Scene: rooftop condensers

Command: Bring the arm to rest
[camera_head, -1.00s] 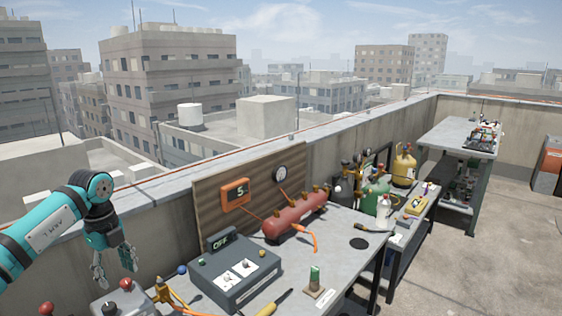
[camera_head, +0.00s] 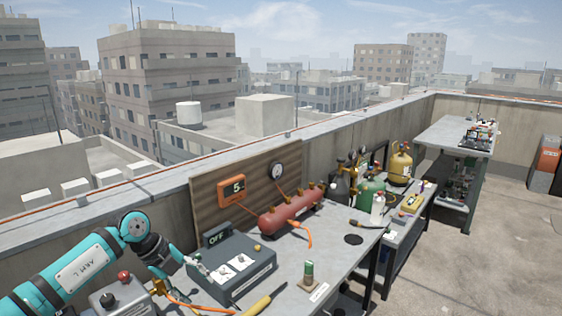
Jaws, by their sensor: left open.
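My left arm (camera_head: 85,275), teal and black, comes in from the left edge over the near end of the bench. Its gripper (camera_head: 198,268) is small in view and is open. It is at the left side of the grey control box (camera_head: 235,283), which has a display reading OFF and white switch plates on top. I cannot tell whether the fingers touch the box. No held object can be made out. My right gripper is not in view.
A red manifold cylinder (camera_head: 290,215) and an orange meter (camera_head: 232,190) stand behind the box. A yellow-handled tool (camera_head: 256,306) and a green-topped item (camera_head: 308,273) lie nearby. A grey box with knobs (camera_head: 115,300) is beneath the arm.

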